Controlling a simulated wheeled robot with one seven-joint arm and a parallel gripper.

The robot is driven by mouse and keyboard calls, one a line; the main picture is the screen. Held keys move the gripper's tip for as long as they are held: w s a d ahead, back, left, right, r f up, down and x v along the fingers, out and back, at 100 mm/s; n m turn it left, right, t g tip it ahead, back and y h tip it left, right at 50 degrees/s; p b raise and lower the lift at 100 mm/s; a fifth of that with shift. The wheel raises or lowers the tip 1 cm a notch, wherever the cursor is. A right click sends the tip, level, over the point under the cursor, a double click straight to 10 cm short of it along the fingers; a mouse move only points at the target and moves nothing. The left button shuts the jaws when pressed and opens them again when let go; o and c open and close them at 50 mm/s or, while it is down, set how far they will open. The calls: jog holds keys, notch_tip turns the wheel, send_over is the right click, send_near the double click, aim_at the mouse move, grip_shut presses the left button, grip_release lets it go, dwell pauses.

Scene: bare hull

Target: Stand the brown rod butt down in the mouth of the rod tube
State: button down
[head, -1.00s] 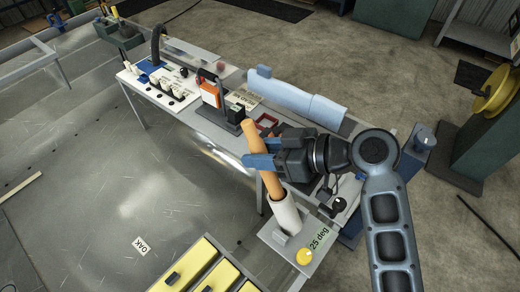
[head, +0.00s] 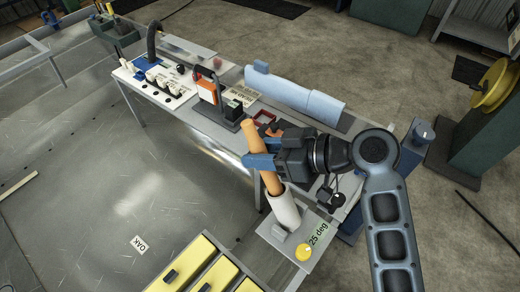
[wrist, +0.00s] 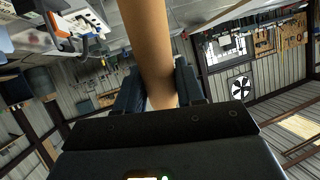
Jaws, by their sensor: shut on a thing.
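The brown rod (head: 257,143) is held in my gripper (head: 260,162), whose blue fingers are shut around it. The rod leans, its top toward the upper left. It also fills the upper middle of the wrist view (wrist: 149,40), between the two fingers. The rod tube (head: 284,208) is a white, tilted cylinder just below my gripper, leaning roughly along the rod. The rod's lower end meets the tube's mouth in the head view and seems to be inside it. How deep it sits is hidden.
Behind are a light blue roll (head: 295,94) and an orange device (head: 207,92) on the bench.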

jog(key=shift+s+d+f+b, duration=0.25)
jog(key=shift+f+b, duration=0.2)
jog(key=shift+f, duration=0.25)
jog(key=shift+s+d+f+b, duration=0.2)
jog(key=shift+f+b, duration=0.3)
jog(key=shift+f, duration=0.15)
jog(key=shift+s+d+f+b, duration=0.25)
jog(key=shift+f+b, duration=0.2)
jog(key=shift+f, duration=0.25)
dwell(1.4)
jog(key=c, duration=0.6)
grip_release()
jog(key=shift+d, duration=0.1)
jog(key=v, duration=0.7)
jog(key=shift+d, duration=0.3)
jog(key=shift+r, duration=0.1)
